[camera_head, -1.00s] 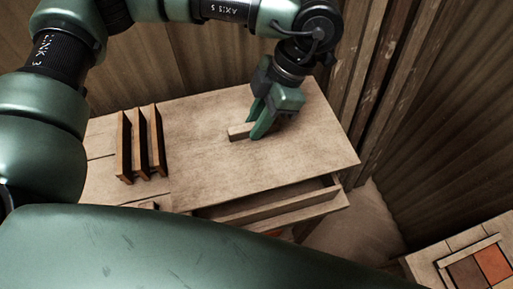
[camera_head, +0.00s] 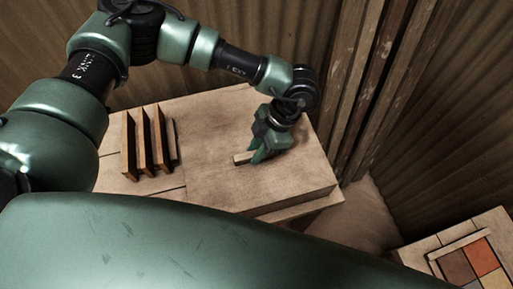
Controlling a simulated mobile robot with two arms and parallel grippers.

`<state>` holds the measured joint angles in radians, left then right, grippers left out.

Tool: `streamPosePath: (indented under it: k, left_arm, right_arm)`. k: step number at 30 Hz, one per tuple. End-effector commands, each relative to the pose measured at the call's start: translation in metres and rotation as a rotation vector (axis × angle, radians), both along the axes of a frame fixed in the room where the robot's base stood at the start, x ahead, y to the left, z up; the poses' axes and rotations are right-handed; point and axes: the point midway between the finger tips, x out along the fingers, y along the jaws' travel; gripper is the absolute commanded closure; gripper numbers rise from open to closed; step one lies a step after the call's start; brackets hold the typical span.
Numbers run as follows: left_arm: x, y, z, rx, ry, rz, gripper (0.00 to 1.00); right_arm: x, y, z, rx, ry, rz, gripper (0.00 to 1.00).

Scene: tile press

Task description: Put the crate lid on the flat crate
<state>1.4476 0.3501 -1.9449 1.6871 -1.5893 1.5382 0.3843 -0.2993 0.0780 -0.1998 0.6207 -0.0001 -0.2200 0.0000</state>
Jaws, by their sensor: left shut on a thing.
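The crate lid (camera_head: 285,178) is a wide, flat, pale wooden board with a raised bar handle (camera_head: 243,158) near its middle. My left gripper (camera_head: 257,155) is shut on this handle from above. The lid lies over the flat crate, whose open inside is now covered from view. A wooden front face (camera_head: 300,201) shows just under the lid's front edge. I cannot tell whether the lid rests fully on the crate's rim. My green body hides the near left part. My right gripper is not in view.
Several upright brown wooden slats (camera_head: 129,145) stand left of the lid on the pale table (camera_head: 113,178). At the lower right, a wooden tray (camera_head: 461,242) holds coloured tiles (camera_head: 481,256). Wooden posts (camera_head: 365,85) and corrugated walls (camera_head: 450,150) stand close behind and to the right.

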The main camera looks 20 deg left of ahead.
Motion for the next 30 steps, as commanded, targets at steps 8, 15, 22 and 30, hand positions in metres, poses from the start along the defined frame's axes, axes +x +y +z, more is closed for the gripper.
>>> streamPosePath:
  k: [8, 15, 22, 30]
  left_arm:
    - [0.000, 0.000, 0.000, -0.002, -0.002, 0.000, 0.58]
    - [0.002, -0.002, 0.003, -0.002, -0.002, 0.000, 0.58]
    - [0.010, -0.014, 0.034, -0.003, -0.006, 0.000, 0.58]
    - [0.022, -0.031, 0.085, -0.003, -0.005, -0.001, 0.58]
  right_arm:
    - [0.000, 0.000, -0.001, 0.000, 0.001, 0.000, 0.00]
    - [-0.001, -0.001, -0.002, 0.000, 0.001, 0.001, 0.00]
    - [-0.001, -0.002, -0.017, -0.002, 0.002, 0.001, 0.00]
    - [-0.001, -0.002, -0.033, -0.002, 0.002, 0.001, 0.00]
